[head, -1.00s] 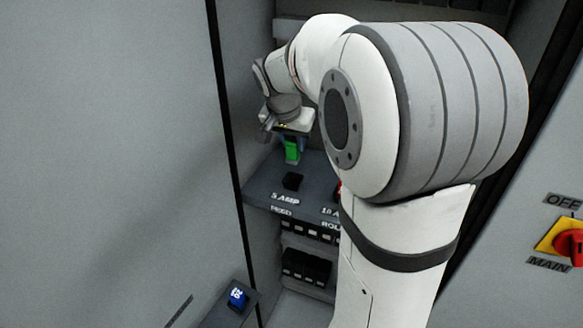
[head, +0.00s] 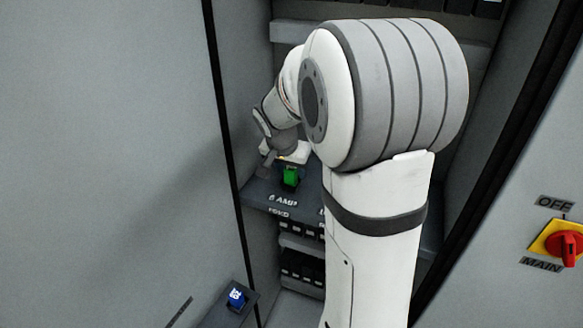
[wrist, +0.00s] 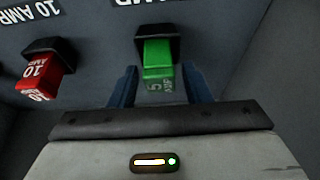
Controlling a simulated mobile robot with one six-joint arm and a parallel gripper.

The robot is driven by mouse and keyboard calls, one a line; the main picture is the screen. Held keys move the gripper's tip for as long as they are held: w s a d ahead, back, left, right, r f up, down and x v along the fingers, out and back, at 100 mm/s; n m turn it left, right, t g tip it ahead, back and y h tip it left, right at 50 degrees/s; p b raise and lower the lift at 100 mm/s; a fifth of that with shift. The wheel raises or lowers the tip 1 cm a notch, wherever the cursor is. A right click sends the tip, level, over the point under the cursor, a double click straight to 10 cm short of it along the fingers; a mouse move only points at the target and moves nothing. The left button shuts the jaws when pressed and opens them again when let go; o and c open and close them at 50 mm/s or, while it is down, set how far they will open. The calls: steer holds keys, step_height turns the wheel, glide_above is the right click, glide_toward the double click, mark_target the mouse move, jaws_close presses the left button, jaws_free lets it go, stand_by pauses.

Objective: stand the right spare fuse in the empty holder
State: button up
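A green fuse (wrist: 158,60) marked 5 AMP stands in a black holder (wrist: 157,32) in the wrist view. In the head view the green fuse (head: 290,176) sits at the 5 AMP spot on the dark shelf, below my gripper (head: 289,162). In the wrist view the two blue fingers of my gripper (wrist: 160,84) lie on either side of the fuse, with a narrow gap on each side, so it looks open. How deep the fuse sits in the holder cannot be told.
A red 10 AMP fuse (wrist: 42,78) stands in the neighbouring black holder (wrist: 48,50). The cabinet wall rises close on the left of my gripper. A red MAIN switch (head: 568,246) is on the right panel. My arm hides much of the shelf.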

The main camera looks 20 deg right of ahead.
steer(key=shift+o, duration=0.3)
steer(key=b+v, duration=0.2)
steer(key=v, duration=0.9)
steer(key=s+a+f+n+y, duration=0.1)
steer(key=s+a+f+n, duration=0.1)
steer(key=s, duration=0.4)
steer(key=s+a+f+n+y, duration=0.1)
steer(key=s+a+f+n, duration=0.1)
steer(key=s, duration=0.5)
steer(key=s+a+f+n+y, duration=0.1)
steer(key=s+a+f+n, duration=0.2)
steer(key=s+n, duration=0.2)
steer(key=shift+s+a, duration=0.3)
steer(key=shift+s, duration=0.85)
steer(key=shift+s+f, duration=0.1)
steer(key=shift+s, duration=0.05)
